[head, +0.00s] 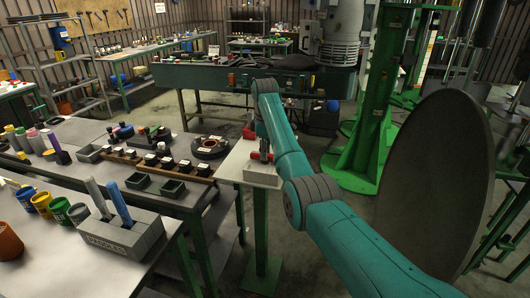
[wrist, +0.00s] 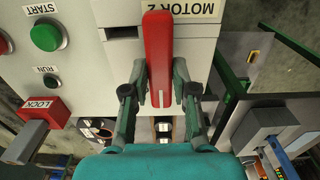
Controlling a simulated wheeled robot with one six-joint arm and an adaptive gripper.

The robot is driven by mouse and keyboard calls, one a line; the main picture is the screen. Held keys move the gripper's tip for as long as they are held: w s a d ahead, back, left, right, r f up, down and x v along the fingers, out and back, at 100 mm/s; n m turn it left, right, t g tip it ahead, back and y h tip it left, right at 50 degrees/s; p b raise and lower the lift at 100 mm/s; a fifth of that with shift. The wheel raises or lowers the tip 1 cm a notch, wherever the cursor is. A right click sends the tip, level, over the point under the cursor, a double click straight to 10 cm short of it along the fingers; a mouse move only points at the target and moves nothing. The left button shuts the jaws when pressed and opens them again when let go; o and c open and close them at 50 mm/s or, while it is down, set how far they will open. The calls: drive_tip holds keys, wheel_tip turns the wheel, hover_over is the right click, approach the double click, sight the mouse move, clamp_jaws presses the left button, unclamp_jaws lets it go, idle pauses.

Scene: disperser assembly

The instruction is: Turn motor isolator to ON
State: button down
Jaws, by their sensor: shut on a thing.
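The motor isolator's red handle (wrist: 158,50) stands upright in the middle of the wrist view, on a light grey panel (wrist: 215,50) under a label reading "MOTOR 2". My gripper (wrist: 159,78) has one finger on each side of the handle's lower part and is shut on it. The handle's long axis runs up and down in the picture. No ON or OFF mark can be read.
Left of the handle are a green START button (wrist: 46,36), a small green RUN button (wrist: 51,82) and a red LOCK block (wrist: 45,112) with a grey lever. A grey box (wrist: 275,125) stands at right.

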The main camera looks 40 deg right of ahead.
idle(0.4)
drive_tip(key=c, duration=0.9)
unclamp_jaws()
